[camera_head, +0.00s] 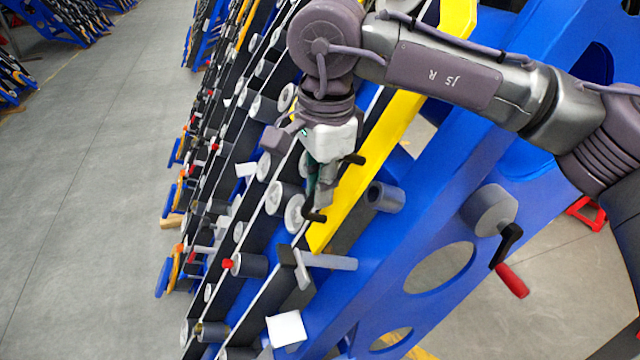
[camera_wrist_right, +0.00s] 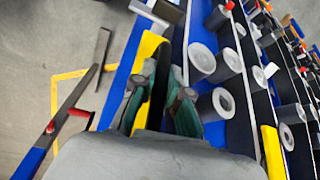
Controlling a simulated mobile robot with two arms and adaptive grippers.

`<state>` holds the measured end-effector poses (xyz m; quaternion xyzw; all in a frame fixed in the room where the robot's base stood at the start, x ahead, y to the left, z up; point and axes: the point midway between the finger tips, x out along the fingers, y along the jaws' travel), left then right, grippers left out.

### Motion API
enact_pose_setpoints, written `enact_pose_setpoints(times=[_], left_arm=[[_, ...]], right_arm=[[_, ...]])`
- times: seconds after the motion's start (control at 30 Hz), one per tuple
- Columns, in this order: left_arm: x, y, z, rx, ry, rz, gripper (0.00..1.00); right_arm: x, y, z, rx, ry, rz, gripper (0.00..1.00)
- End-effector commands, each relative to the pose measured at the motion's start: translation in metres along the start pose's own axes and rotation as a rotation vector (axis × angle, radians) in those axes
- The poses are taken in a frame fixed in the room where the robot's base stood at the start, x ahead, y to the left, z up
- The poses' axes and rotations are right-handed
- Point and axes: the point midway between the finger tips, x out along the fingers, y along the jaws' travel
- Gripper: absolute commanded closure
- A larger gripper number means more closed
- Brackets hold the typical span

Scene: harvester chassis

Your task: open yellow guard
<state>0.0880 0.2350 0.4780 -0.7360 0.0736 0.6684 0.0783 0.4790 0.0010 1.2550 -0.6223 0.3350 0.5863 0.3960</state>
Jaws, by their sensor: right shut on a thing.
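The yellow guard (camera_head: 378,148) is a long bar running diagonally along the blue harvester chassis (camera_head: 415,195). In the right wrist view the guard (camera_wrist_right: 146,48) passes between and beside the fingers. A dark handle (camera_head: 316,216) sticks out from the guard's lower part. My right gripper (camera_head: 318,188) points down at this handle; in the right wrist view its green-padded fingers (camera_wrist_right: 158,108) stand on both sides of a dark bar on the guard. It is shut on the handle, whose middle is mostly hidden by the fingers. My left gripper is not in view.
A crank with a red grip (camera_head: 511,280) sticks out from the chassis at right. Grey rollers (camera_head: 384,197) and pale wheels stand close around the guard. A white block (camera_head: 286,329) sits below. Open grey floor (camera_head: 90,190) lies to the left.

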Motion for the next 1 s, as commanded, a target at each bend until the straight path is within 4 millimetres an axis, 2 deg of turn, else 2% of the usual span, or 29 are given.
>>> enact_pose_setpoints(times=[0.17,0.37,0.57,0.7,1.0], left_arm=[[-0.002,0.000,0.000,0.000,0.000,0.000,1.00],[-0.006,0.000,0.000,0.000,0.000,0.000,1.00],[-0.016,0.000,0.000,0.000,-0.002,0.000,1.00],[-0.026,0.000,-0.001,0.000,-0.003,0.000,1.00],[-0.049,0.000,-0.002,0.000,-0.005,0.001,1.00]], right_arm=[[-0.009,-0.003,0.011,0.003,-0.038,-0.009,1.00],[-0.037,-0.011,0.041,0.011,-0.143,-0.026,1.00],[-0.086,-0.023,0.081,0.029,-0.310,-0.055,1.00],[-0.128,-0.031,0.106,0.041,-0.436,-0.077,1.00],[-0.214,-0.045,0.137,0.068,-0.678,-0.119,1.00]])
